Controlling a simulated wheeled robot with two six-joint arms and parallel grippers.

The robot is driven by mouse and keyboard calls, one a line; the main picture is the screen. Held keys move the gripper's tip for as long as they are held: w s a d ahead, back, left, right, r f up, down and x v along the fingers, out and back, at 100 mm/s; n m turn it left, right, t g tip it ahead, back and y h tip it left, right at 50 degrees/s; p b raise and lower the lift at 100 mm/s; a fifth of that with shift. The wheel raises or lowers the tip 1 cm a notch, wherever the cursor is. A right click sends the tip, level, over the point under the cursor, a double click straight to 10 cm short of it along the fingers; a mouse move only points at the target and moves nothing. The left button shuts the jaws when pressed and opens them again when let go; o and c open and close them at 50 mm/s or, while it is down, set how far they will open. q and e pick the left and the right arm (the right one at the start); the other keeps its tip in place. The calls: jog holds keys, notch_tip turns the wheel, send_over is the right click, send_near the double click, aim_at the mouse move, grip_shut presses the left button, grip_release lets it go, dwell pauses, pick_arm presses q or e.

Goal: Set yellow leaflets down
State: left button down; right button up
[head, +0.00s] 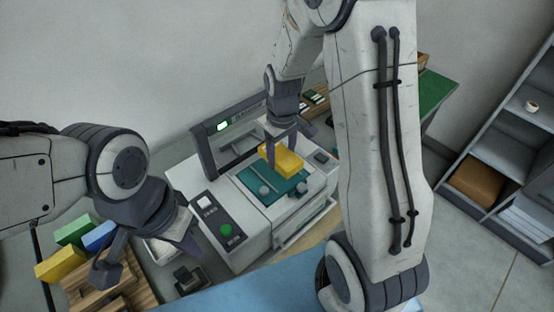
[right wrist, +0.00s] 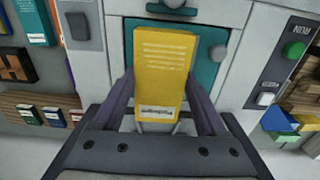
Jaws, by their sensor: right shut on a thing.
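The yellow leaflets (head: 287,161) form a small bundle held in my right gripper (head: 283,150), over a teal plate (head: 262,201) on a white machine. In the right wrist view the bundle (right wrist: 163,62) sits between the two fingers of the gripper (right wrist: 163,100), with printed lines and a white label strip showing. The teal plate (right wrist: 207,72) shows behind it there. I cannot tell whether the bundle touches the plate. My left gripper (head: 145,255) is at the lower left with its fingers apart and nothing between them.
Grey knobs (head: 264,190) stand on the plate, and a grey frame (head: 205,150) rises behind. A green button (head: 226,229) is on the machine's front left. Green (head: 75,229), blue (head: 100,235) and yellow (head: 60,263) stacks lie at lower left. A shelf (head: 490,215) stands at right.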

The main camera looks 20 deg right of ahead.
aim_at(278, 173)
jog(key=shift+w+a+f, duration=0.1)
jog(key=shift+a+f, duration=0.35)
jog(key=shift+a, duration=0.05)
notch_tip(278, 173, down, 3)
jog(key=shift+f+p, duration=0.15)
jog(key=shift+p, duration=0.6)
jog(key=shift+f, duration=0.2)
